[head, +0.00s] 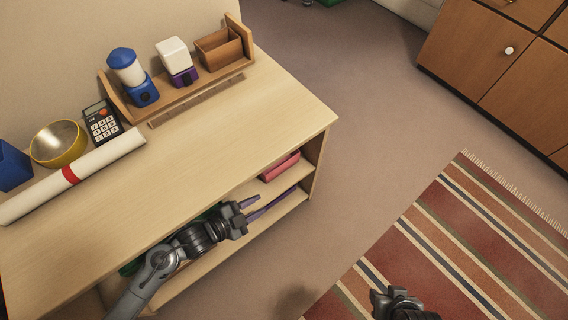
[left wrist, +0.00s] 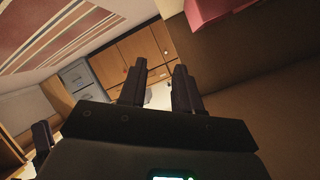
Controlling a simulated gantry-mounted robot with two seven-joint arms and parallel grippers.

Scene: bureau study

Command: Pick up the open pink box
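The pink box (head: 280,167) lies inside the shelf unit, near its right end and under the top board, which hides part of it. I cannot see from here whether it is open. A pink surface (left wrist: 208,8), which looks like the box, shows at the top edge of the left wrist view. My left gripper (head: 274,195) is at the front of the shelf, just below the box in the head view, apart from it. Its two dark purple fingers (left wrist: 160,82) are spread with nothing between them. My right gripper (head: 385,300) is over the striped rug; its fingers are unclear.
The shelf unit's wooden top (head: 200,180) sits close above the box. On it stand a rack (head: 205,88), a calculator (head: 101,122), a yellow bowl (head: 58,144) and a white roll (head: 100,158). The floor (head: 350,95) right of the unit is clear.

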